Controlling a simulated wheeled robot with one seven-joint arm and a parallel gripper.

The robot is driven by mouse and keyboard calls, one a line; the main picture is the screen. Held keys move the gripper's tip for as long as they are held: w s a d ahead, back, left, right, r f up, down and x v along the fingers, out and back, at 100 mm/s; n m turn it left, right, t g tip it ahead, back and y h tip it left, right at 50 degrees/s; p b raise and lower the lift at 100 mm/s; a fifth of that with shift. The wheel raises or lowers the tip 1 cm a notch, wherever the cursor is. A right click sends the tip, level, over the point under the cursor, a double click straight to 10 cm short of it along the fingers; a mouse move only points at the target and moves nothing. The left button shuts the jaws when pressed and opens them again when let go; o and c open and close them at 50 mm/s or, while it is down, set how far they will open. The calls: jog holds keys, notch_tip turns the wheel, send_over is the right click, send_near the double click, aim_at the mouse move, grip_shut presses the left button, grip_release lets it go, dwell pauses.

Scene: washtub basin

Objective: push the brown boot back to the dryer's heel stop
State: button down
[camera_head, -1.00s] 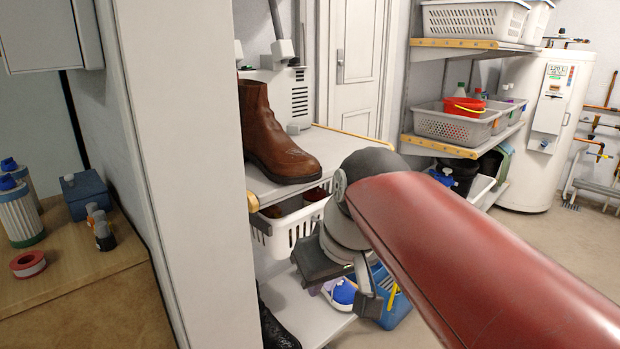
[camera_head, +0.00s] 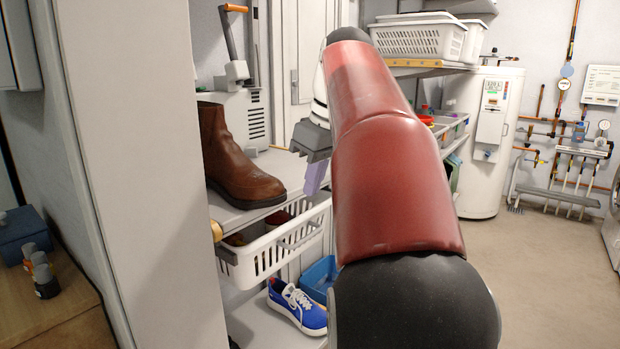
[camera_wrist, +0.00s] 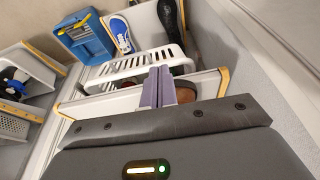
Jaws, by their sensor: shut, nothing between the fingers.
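The brown boot (camera_head: 231,160) stands upright on the upper white shelf (camera_head: 250,212) in the head view, its toe pointing right toward the front edge. The dryer (camera_head: 245,112) is a pale unit with vent slots behind the boot; its heel stop cannot be made out. My gripper (camera_head: 314,180) is shut and empty, its lilac fingers pointing down to the right of the boot's toe, apart from it in the picture. In the wrist view my gripper's fingers (camera_wrist: 158,88) are together, and a brown piece of the boot (camera_wrist: 186,91) shows just beside them.
A white slotted basket (camera_head: 275,247) hangs below the boot's shelf. A blue shoe (camera_head: 297,306) and a blue bin (camera_head: 320,277) are lower down. A wall panel (camera_head: 120,150) stands left of the shelf. Shelves with a white basket (camera_head: 415,41) stand behind my arm.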

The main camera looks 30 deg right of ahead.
jog(key=w+a+f, duration=0.2)
jog(key=w+f, duration=0.3)
jog(key=f, duration=0.1)
jog(key=shift+w+b, duration=0.25)
jog(key=shift+b, duration=0.05)
